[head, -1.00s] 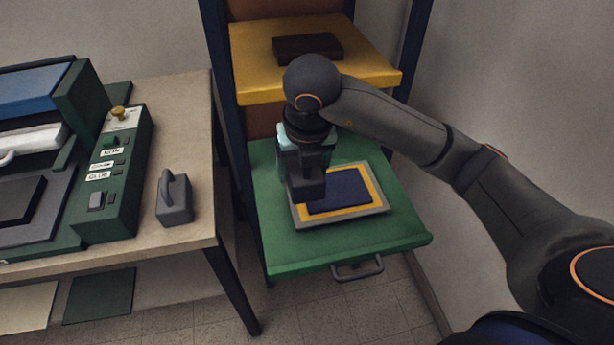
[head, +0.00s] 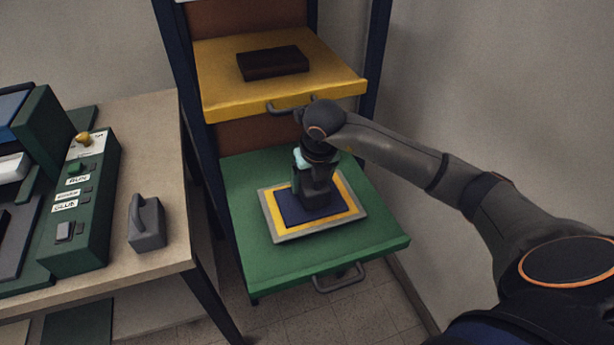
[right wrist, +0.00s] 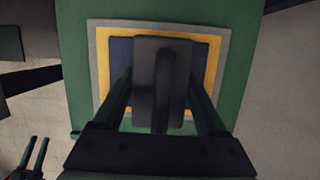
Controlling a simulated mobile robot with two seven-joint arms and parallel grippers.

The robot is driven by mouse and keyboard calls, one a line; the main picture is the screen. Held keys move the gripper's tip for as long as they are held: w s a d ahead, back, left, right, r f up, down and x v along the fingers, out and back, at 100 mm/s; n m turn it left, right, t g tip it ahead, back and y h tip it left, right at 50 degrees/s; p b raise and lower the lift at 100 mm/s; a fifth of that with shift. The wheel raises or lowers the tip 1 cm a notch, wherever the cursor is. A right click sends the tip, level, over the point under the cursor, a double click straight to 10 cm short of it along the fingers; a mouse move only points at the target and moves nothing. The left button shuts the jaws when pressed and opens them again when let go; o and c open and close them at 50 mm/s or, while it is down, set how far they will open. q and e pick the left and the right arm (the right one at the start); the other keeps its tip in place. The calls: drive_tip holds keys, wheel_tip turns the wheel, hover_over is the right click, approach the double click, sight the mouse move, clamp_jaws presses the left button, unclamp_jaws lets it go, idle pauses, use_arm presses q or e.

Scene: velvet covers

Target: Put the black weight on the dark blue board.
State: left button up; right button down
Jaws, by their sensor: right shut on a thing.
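The black weight (right wrist: 150,75), a dark block with a raised handle, is between the fingers of my right gripper (head: 315,190). My right gripper (right wrist: 160,95) is shut on it. The dark blue board (head: 288,207) lies inside a yellow border and grey rim on the green shelf. The weight is over the board, near its middle, and hides much of it in the right wrist view (right wrist: 121,55). I cannot tell whether it touches the board. What looks like my left gripper (right wrist: 34,153) shows at the lower left of the right wrist view, fingers apart and empty.
A grey weight with a handle (head: 147,228) stands on the bench (head: 160,130) at the left, beside a green control box (head: 90,215). A yellow shelf (head: 215,70) with a dark brown block (head: 272,62) is above. The green shelf's front (head: 350,250) is clear.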

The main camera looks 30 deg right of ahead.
drive_tip(key=shift+w+a+f, duration=0.1)
drive_tip(key=shift+a+f, duration=0.05)
drive_tip(key=shift+f, duration=0.65)
drive_tip(key=shift+f, duration=0.2)
drive_tip(key=shift+c, duration=1.4)
unclamp_jaws()
drive_tip(key=shift+f, duration=0.1)
drive_tip(key=shift+o, duration=1.4)
